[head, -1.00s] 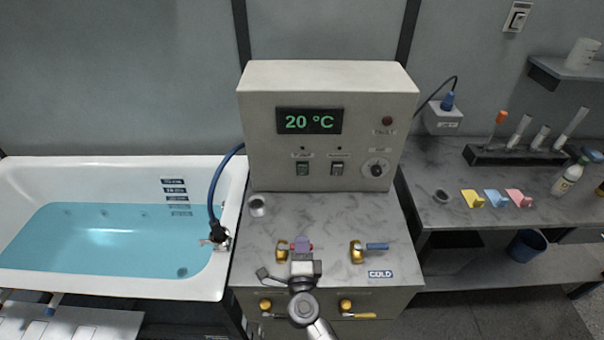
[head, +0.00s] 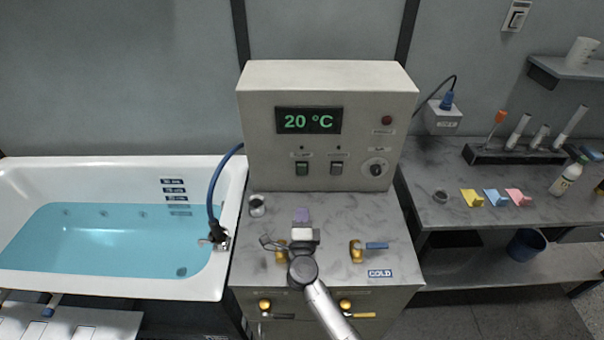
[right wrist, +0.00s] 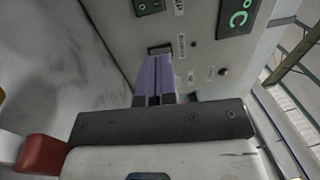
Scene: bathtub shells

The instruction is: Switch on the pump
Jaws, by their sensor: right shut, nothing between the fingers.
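The control box (head: 262,95) stands at the back of the grey cabinet. It carries a left rocker switch (head: 302,169) and a right rocker switch (head: 337,169); their labels are too small to read. My right gripper (head: 302,214) is shut and empty, its purple fingers above the cabinet top, below the left switch in the head view. In the right wrist view, the fingers (right wrist: 155,78) point at the panel and overlap one switch (right wrist: 160,48); contact cannot be told. A greenish switch (right wrist: 150,4) shows beyond them. My left gripper is not in view.
A brass valve with a blue handle (head: 376,245) stands right of my gripper. Another valve (head: 281,252) is mostly hidden by it; its red handle (right wrist: 42,154) shows in the wrist view. A metal cup (head: 257,205) stands left. The display (head: 309,121) reads 20 °C.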

